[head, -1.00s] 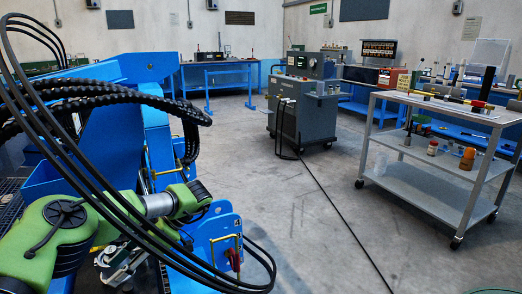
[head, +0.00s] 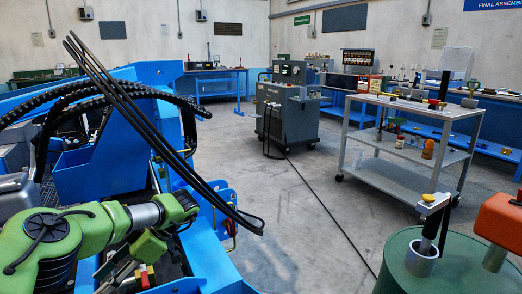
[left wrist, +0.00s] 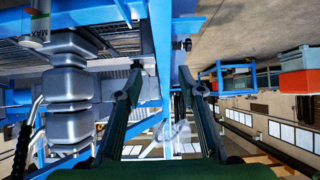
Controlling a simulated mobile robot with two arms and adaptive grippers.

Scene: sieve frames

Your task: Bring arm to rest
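My left arm, green and grey, comes in from the left in the head view, beside the blue machine frame (head: 90,180). Its gripper end is low in the picture and partly hidden by the wrist, among parts of the blue machine. In the left wrist view my left gripper (left wrist: 160,72) has its two dark fingers spread apart, with nothing seen held between them. Blue beams and a grey ribbed part (left wrist: 70,100) show behind and beside the fingers. My right gripper is in neither view.
Black hoses (head: 150,130) arch over the blue frame near my left arm. A green drum (head: 440,265) and an orange part (head: 500,222) stand at lower right. A grey trolley (head: 405,180) and a dark cabinet (head: 290,110) stand beyond. The floor between is open, crossed by a cable.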

